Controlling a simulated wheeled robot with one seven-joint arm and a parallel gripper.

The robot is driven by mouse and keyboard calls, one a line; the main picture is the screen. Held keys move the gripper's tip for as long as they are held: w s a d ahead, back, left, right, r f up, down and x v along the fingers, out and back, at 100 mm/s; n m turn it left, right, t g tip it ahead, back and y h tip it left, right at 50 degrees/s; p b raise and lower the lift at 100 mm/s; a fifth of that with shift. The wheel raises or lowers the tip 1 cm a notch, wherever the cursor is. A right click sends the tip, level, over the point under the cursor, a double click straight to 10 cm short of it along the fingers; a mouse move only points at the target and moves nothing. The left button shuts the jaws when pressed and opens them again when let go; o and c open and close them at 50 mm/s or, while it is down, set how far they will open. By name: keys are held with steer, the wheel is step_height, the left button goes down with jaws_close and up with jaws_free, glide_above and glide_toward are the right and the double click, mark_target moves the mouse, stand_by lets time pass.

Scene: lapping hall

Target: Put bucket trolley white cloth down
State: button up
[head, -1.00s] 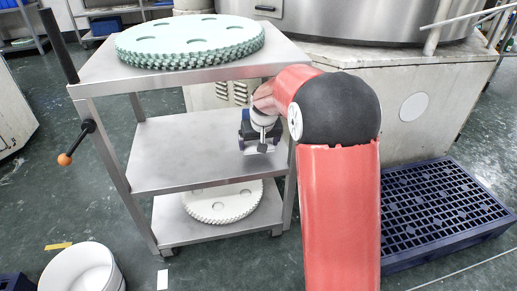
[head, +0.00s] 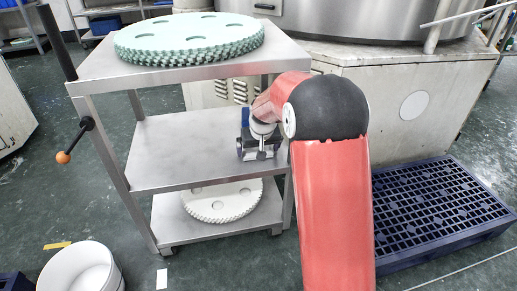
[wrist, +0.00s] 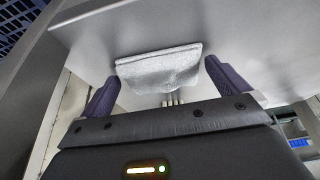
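The white cloth (wrist: 158,70) shows in the wrist view as a folded, greyish-white piece at the fingertips, against a pale grey shelf surface. My gripper (wrist: 160,68) has its two purple fingers spread wide, one on each side of the cloth. A narrow gap shows by the right finger; at the left finger I cannot tell touching from apart. In the head view my gripper (head: 258,150) is low over the right end of the middle shelf (head: 165,155) of the steel trolley. The cloth is hidden there. A white bucket (head: 75,270) stands on the floor at lower left.
A green toothed disc (head: 190,38) lies on the trolley's top shelf, close above my arm. A white toothed disc (head: 222,203) lies on the bottom shelf. A dark blue grated platform (head: 440,215) is at right. The middle shelf's left part is clear.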

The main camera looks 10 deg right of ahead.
steer(key=shift+s+r, duration=0.1)
steer(key=shift+r, duration=0.4)
steer(key=v, duration=0.5)
steer(key=shift+s+p, duration=0.1)
steer(key=shift+p, duration=0.3)
steer(key=s+r, duration=0.4)
steer(key=s, duration=1.3)
steer(key=s+r+t, duration=0.1)
steer(key=s+r, duration=0.3)
steer(key=s, duration=1.3)
steer(key=shift+a+b, duration=0.35)
steer(key=shift+r, duration=0.1)
steer(key=shift+r+p, duration=2.6)
steer(key=shift+p, duration=0.1)
